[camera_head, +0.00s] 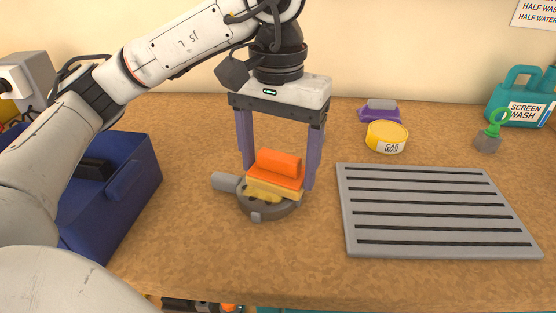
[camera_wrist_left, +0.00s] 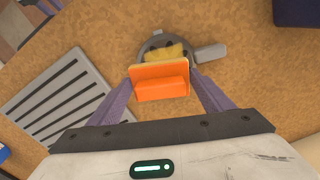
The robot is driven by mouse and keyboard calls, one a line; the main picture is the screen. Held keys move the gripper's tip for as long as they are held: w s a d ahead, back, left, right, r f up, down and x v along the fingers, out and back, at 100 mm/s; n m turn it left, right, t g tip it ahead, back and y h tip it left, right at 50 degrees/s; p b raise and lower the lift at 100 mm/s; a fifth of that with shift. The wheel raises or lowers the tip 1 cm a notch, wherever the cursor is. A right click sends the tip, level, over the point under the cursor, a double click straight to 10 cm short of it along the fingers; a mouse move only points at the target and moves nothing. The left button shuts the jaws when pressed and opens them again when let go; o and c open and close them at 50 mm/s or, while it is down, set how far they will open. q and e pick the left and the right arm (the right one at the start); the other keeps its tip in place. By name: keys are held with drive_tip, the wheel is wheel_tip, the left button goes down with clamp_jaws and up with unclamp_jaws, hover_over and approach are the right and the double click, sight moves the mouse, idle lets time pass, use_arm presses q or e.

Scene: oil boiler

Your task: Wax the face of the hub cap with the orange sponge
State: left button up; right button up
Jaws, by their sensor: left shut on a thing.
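The orange sponge (camera_head: 277,170) has an orange top and a yellowish pad below. My left gripper (camera_head: 279,180) points down with its two purple fingers on either side of the sponge, shut on it. The hub cap (camera_head: 267,212) is a grey round piece lying on the bench, with a handle-like bar (camera_head: 225,182) at its left. The sponge is over the hub cap's face and seems to touch it. Yellow wax (camera_head: 262,195) shows on the face beside the sponge. The left wrist view also shows the sponge (camera_wrist_left: 160,82) covering part of the hub cap (camera_wrist_left: 153,41). My right gripper is not in view.
A grey slotted mat (camera_head: 430,207) lies to the right. A yellow car wax tin (camera_head: 386,137), a purple item (camera_head: 380,112), a green-ringed grey item (camera_head: 489,138) and a screen wash jug (camera_head: 522,97) stand behind it. A blue box (camera_head: 124,195) is at left.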

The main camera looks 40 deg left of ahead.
use_arm(q)
drive_tip(key=shift+w+a, duration=0.15)
drive_tip(key=shift+w, duration=0.4)
drive_tip(key=shift+s+d+r, duration=0.1)
drive_tip(key=shift+s+d, duration=0.1)
drive_tip(key=shift+s, duration=0.35)
drive_tip(key=shift+s+d, duration=0.15)
drive_tip(key=shift+s, duration=0.4)
drive_tip(key=shift+w+a, duration=0.2)
drive_tip(key=shift+w, duration=0.35)
drive_tip(key=shift+w+a, duration=0.15)
drive_tip(key=shift+w, duration=0.4)
drive_tip(key=shift+s+d+f, duration=0.1)
drive_tip(key=shift+s+d, duration=0.1)
drive_tip(key=shift+s, duration=0.4)
drive_tip(key=shift+s+d+f, duration=0.1)
drive_tip(key=shift+s+d, duration=0.05)
drive_tip(key=shift+s, duration=0.4)
drive_tip(key=shift+w+a+r, duration=0.1)
drive_tip(key=shift+w+a, duration=0.1)
drive_tip(key=shift+w, duration=0.4)
drive_tip(key=shift+w+a, duration=0.15)
drive_tip(key=shift+w, duration=0.4)
drive_tip(key=shift+s+d+p, duration=0.15)
drive_tip(key=shift+s+p, duration=0.15)
drive_tip(key=shift+s, duration=0.25)
